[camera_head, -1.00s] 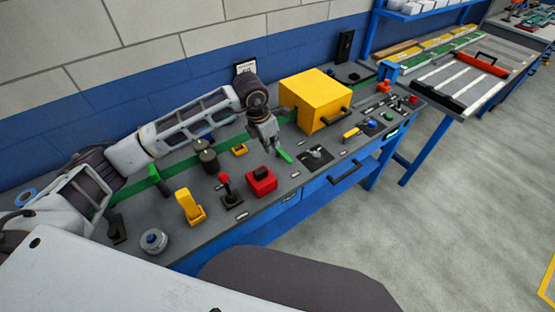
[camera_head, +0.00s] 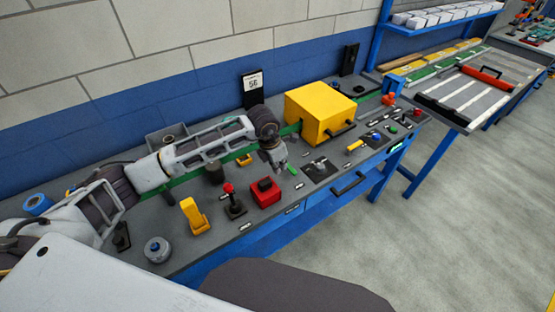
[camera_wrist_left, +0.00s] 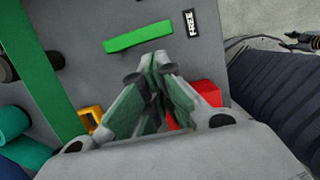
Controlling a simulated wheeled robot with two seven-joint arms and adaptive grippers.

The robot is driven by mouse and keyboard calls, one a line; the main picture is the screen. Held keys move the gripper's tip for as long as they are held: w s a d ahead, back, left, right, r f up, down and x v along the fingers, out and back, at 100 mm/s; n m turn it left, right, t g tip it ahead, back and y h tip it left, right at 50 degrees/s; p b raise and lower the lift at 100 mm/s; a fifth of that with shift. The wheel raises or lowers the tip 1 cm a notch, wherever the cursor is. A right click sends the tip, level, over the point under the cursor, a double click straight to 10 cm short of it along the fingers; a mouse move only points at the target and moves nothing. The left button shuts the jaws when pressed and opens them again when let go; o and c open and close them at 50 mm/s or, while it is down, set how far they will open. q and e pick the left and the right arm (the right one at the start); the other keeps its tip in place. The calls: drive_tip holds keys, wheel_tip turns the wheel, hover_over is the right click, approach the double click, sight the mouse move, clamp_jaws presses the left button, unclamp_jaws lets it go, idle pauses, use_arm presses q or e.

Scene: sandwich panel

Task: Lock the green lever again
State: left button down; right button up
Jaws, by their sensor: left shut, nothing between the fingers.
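The green lever (camera_head: 292,169) is a flat bar on the grey panel, partly hidden by my left gripper (camera_head: 279,166) in the head view. In the left wrist view the whole green lever (camera_wrist_left: 138,36) shows, with its right end close to a label (camera_wrist_left: 190,22) reading FREE. My left gripper (camera_wrist_left: 150,70) is shut and empty. Its fingertips are apart from the lever in the wrist picture, on the side of the red block (camera_head: 266,191). A small claw-like shape (camera_wrist_left: 303,40) at the wrist view's right edge may be my right gripper; its jaws are unclear.
A yellow box (camera_head: 318,110) with a dark handle stands behind and right of my left gripper. A red-knobbed joystick (camera_head: 231,196) and a yellow lever (camera_head: 194,214) stand left of the red block. A black switch plate (camera_head: 320,169) lies right of the green lever.

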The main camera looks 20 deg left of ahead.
sight(288, 169)
use_arm(q)
drive_tip(key=shift+x, duration=1.95)
use_arm(e)
drive_tip(key=shift+r, duration=0.3)
drive_tip(key=shift+d, duration=0.1)
